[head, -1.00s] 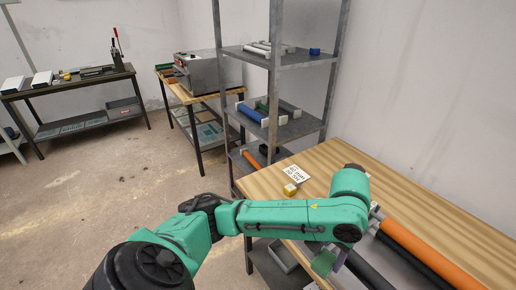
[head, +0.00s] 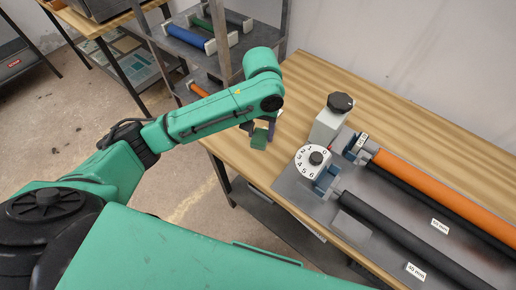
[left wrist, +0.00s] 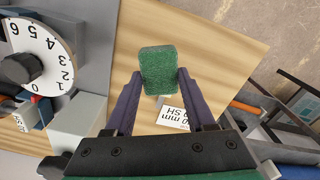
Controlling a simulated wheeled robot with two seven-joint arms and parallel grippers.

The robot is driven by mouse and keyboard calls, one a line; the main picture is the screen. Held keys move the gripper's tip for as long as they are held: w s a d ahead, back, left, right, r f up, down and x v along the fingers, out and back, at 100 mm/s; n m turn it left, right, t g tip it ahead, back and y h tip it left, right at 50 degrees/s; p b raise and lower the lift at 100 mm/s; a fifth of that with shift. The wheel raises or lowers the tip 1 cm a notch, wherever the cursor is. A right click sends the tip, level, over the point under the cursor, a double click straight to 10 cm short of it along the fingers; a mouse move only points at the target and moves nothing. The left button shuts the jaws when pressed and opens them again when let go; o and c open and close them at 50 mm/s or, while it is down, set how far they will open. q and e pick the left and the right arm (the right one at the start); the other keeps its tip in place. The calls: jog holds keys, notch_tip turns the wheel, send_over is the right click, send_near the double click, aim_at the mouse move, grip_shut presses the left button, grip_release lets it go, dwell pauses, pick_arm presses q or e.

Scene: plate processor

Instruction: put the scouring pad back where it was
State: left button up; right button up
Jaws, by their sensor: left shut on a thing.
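My left gripper (head: 259,127) is shut on the green scouring pad (head: 260,139). It holds the pad near the left edge of the wooden table (head: 370,90), to the left of the numbered dial. In the left wrist view, the pad (left wrist: 161,68) sits between the two dark fingertips (left wrist: 157,82). A white card (left wrist: 172,116) with printed letters lies on the table past the fingers, partly hidden by the gripper. Whether the pad touches the table is unclear. My right gripper is not in view.
A plate machine with a white dial (head: 312,160), a dark knob (head: 340,102), an orange roller (head: 440,188) and a black roller (head: 400,235) stands right of the pad. A metal shelf (head: 233,60) with rollers is behind my arm. The table's back strip is clear.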

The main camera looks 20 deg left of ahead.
pick_arm(q)
jog(key=f, duration=0.4)
jog(key=a+f, duration=0.1)
jog(key=f, duration=0.1)
jog(key=shift+w, duration=0.4)
notch_tip(320, 180, down, 3)
jog(key=shift+s+d+r, duration=0.1)
jog(key=shift+s+d, duration=0.05)
jog(key=shift+d+f, duration=0.1)
jog(key=shift+f, duration=0.2)
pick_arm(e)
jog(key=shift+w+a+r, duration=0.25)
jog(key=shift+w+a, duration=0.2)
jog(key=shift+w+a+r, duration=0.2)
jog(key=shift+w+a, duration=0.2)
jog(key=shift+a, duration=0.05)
pick_arm(q)
jog(key=shift+f, duration=0.15)
jog(key=o, duration=1.3)
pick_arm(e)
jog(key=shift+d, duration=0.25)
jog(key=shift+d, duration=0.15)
